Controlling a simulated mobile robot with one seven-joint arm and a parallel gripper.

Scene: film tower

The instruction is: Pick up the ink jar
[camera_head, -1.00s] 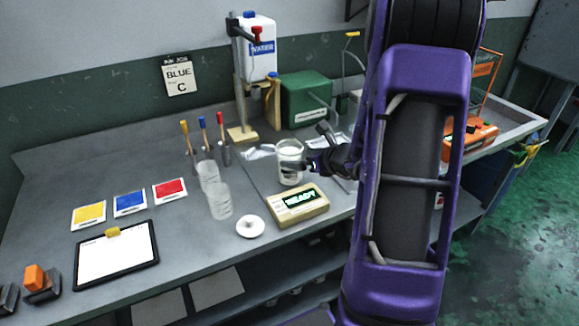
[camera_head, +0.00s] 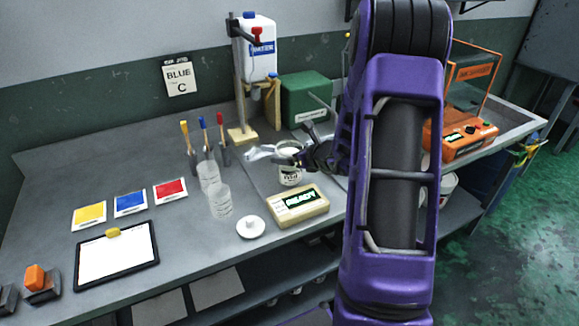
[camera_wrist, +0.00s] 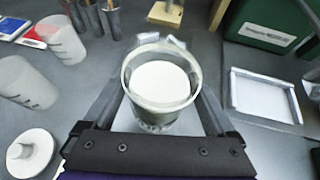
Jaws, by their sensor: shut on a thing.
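The ink jar (camera_head: 290,177) is a clear glass jar with pale white contents and a dark-lettered label, at the middle of the bench behind the scale. In the wrist view the jar (camera_wrist: 158,84) is upright and seen from above, its round white top facing me. My gripper (camera_head: 303,160) reaches it from the right. In the wrist view my gripper (camera_wrist: 160,108) has one finger on each side of the jar and is shut on it. I cannot tell whether the jar's base touches the bench.
A beige scale with a lit display (camera_head: 298,205) stands just in front of the jar. Clear beakers (camera_head: 220,201) and a white lid (camera_head: 250,227) are to its left. Brushes (camera_head: 204,140) and a dispenser stand (camera_head: 240,90) are behind. A green box (camera_head: 305,97) is at the back.

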